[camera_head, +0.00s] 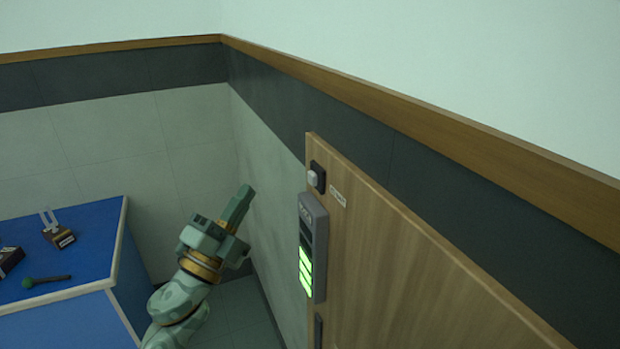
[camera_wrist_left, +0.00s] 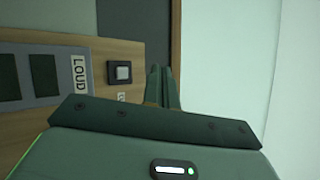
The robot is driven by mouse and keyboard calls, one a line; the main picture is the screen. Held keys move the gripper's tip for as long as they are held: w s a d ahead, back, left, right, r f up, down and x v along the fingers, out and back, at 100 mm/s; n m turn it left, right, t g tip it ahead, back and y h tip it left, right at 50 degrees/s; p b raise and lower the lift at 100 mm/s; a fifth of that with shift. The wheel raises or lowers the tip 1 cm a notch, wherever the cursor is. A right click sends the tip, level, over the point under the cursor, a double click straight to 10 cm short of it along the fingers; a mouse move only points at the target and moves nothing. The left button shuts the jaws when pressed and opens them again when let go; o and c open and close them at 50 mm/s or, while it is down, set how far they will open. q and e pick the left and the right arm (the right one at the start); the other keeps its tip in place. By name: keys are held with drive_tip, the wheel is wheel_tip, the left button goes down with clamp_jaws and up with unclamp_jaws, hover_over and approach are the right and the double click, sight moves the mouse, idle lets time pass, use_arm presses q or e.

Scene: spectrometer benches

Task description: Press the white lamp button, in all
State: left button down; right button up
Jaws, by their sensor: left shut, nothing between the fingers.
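The white lamp button (camera_head: 313,178) sits in a dark square housing near the top left edge of a wooden panel on the right wall. It also shows in the left wrist view (camera_wrist_left: 123,72), left of my fingers. My left gripper (camera_head: 243,196) is shut and empty, with its fingers pointing up and right. In the head view it is left of the button and apart from it. The left fingers also show in the wrist view (camera_wrist_left: 162,84). My right gripper is in neither view.
Below the button is a grey meter (camera_head: 313,245) with lit green bars; the wrist view shows the label LOUD on it. A small white label (camera_head: 337,197) is beside the button. A blue bench (camera_head: 90,240) at left carries a green-headed tool (camera_head: 45,281) and a small fork-like device (camera_head: 58,234).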

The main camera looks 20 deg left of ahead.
sight(308, 172)
use_arm(q)
drive_tip(key=w+d, duration=0.5)
drive_tip(key=w, duration=0.1)
drive_tip(key=shift+w+d, duration=0.35)
drive_tip(key=shift+d, duration=0.05)
drive_tip(key=shift+w, duration=0.1)
idle(1.9)
drive_tip(key=shift+w+d, duration=0.25)
drive_tip(key=shift+w+d+b, duration=0.3)
drive_tip(key=shift+w, duration=0.05)
idle(0.8)
drive_tip(key=shift+s+a, duration=0.6)
drive_tip(key=shift+s, duration=0.15)
drive_tip(key=shift+s+a+p, duration=0.4)
drive_tip(key=shift+s+a, duration=1.2)
drive_tip(key=shift+s, duration=0.3)
